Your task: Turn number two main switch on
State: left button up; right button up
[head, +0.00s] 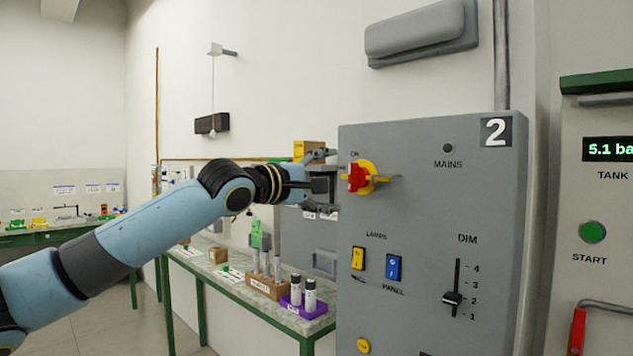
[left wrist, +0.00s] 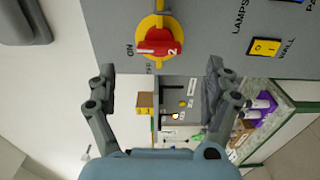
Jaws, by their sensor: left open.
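The main switch (head: 357,178) is a red rotary handle on a yellow round plate, on the grey panel marked 2 (head: 425,215). In the left wrist view the red handle (left wrist: 158,46) lies across the picture, its left end near the ON label (left wrist: 130,49). I cannot tell for sure which position it is set to. The mains lamp (head: 448,147) looks dark grey. My left gripper (head: 325,180) is open and empty, just left of the switch. In the left wrist view its fingers (left wrist: 159,75) are spread wide, below the handle and apart from it. My right gripper is not in view.
Yellow (head: 358,258) and blue (head: 394,267) rocker switches and a dimmer slider (head: 453,298) sit lower on the panel. A bench (head: 245,290) with tube racks and bottles stands behind. A tank panel (head: 600,200) with a green button is at right.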

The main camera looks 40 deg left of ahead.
pick_arm(q)
jog(key=shift+s, duration=1.75)
